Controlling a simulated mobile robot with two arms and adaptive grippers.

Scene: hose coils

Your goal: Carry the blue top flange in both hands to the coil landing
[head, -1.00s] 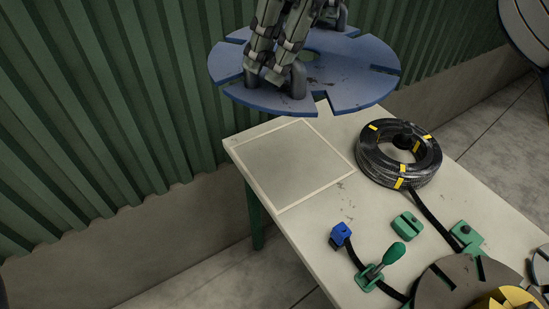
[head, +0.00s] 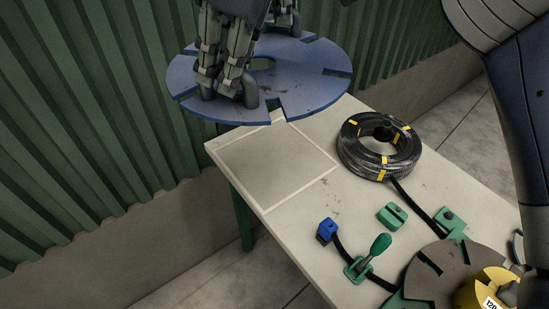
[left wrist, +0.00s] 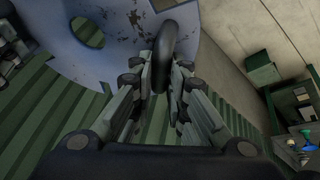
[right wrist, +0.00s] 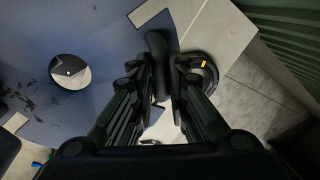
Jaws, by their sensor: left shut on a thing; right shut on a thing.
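The blue top flange (head: 312,82) is a flat slotted disc with a round centre hole, scuffed in places. It hangs roughly level above the far left end of the table. My left gripper (head: 226,86) is shut on a dark upright handle on its near left part; the left wrist view shows the handle (left wrist: 168,45) between the fingers. My right gripper (head: 284,18) is at the flange's far side, partly cut off; the right wrist view shows it shut on another dark handle (right wrist: 157,62). A pale-outlined square (head: 275,165), possibly the coil landing, lies empty on the table.
A black hose coil with yellow bands (head: 351,158) lies right of the square. Nearer are a blue block (head: 326,230), a green toggle clamp (head: 372,256), a green block (head: 392,215) and a grey slotted disc (head: 428,268) with a yellow hub. A green corrugated wall (head: 80,130) stands behind.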

